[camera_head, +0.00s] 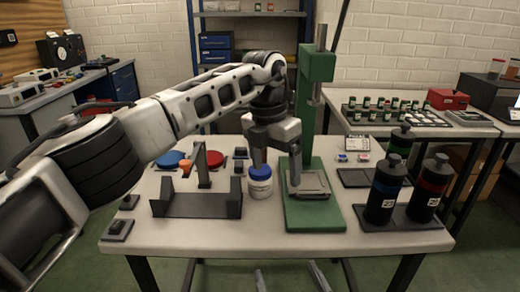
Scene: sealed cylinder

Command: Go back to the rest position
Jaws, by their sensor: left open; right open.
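My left gripper (276,166) comes in from the left at the middle of the table. It is open and points down, with one finger by the green press's base and the other by the white jar. The white jar (260,188) with a blue lid stands upright on the table, just left of the press. The gripper hides part of the jar's top, and I cannot tell whether a finger touches it. My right gripper (289,277) shows only its two fingertips at the bottom edge, below the table's front edge; they are apart, with nothing visible between them.
The green press (314,110) stands behind my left gripper on the white table (270,239). A dark grey fixture (196,204) is left of the jar. Dark bottles (384,188) stand at the right. Red and blue discs (170,159) lie behind the fixture. The front strip is clear.

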